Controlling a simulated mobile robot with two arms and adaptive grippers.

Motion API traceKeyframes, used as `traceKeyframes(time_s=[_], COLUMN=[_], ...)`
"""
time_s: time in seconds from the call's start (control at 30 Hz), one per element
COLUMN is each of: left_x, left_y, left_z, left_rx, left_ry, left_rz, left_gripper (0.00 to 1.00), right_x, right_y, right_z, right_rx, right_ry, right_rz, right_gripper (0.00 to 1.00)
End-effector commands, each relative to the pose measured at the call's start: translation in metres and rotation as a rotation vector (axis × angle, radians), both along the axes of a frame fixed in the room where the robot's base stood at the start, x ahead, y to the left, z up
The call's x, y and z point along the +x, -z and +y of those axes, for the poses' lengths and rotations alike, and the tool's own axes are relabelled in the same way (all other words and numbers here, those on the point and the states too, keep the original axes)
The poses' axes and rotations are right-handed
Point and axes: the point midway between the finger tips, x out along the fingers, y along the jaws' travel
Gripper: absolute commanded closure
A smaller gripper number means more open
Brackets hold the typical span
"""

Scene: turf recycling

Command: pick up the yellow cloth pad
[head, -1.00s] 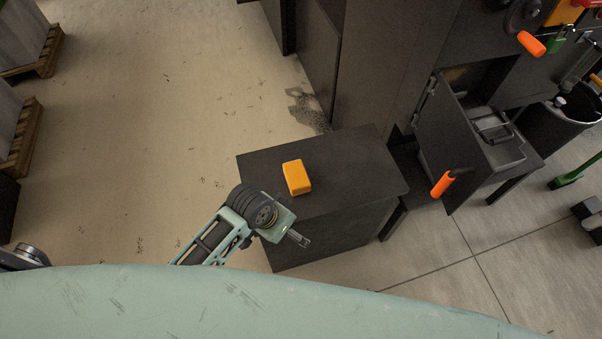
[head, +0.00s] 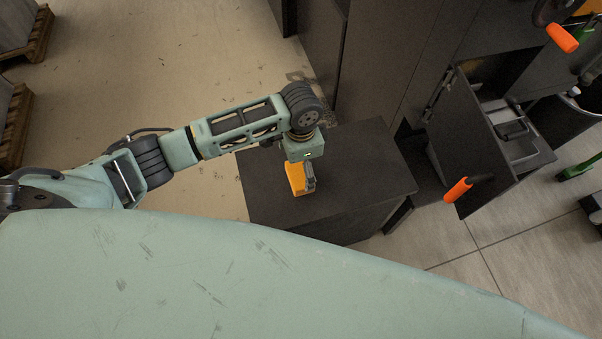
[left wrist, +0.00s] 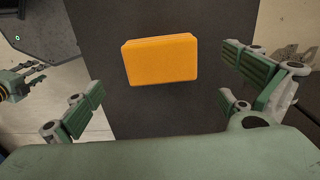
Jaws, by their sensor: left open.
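The yellow cloth pad (head: 295,180), an orange-yellow block in looks, lies on the dark table (head: 350,160). In the head view my left gripper (head: 309,178) is over the pad and hides part of it. In the left wrist view the whole pad (left wrist: 160,60) shows ahead, between and beyond the two fingers. My left gripper (left wrist: 165,85) is open and empty there, its fingers wide apart and clear of the pad. At the left edge of the wrist view, another gripper of mine (left wrist: 30,80) shows in part, too small to judge.
A dark cabinet with an open door (head: 470,150) and an orange handle (head: 458,189) stands right of the table. A dark bin (head: 560,120) is farther right. Wooden pallets (head: 18,110) stand at the far left. The floor between is clear.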

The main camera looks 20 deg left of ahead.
Motion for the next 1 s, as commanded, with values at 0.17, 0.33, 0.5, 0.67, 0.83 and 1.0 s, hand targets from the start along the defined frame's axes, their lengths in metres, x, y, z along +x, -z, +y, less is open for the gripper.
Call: traceKeyframes(time_s=[0.17, 0.33, 0.5, 0.67, 0.83, 1.0], left_x=[0.001, 0.001, 0.002, 0.002, 0.002, 0.002], left_y=[0.025, 0.048, 0.054, 0.054, 0.054, 0.054], left_z=[-0.001, -0.002, -0.002, -0.002, -0.002, -0.002], left_rx=[0.002, 0.001, 0.001, 0.000, 0.000, 0.000], left_ry=[-0.003, -0.002, -0.001, -0.001, -0.001, -0.001], left_rz=[0.001, -0.001, -0.003, -0.004, -0.003, -0.003], left_gripper=[0.00, 0.00, 0.00, 0.02, 0.17, 0.31], right_x=[-0.005, -0.004, -0.002, -0.001, 0.000, 0.000], right_y=[-0.001, 0.000, 0.000, 0.000, 0.000, 0.000], right_z=[-0.001, 0.000, 0.000, 0.000, 0.001, 0.002], right_rx=[-0.001, -0.001, -0.001, 0.000, 0.001, 0.002], right_ry=[0.001, 0.001, 0.001, 0.002, 0.003, 0.003], right_rz=[0.008, 0.006, 0.004, 0.002, 0.000, -0.001], right_gripper=[0.62, 0.62, 0.62, 0.62, 0.62, 0.62])
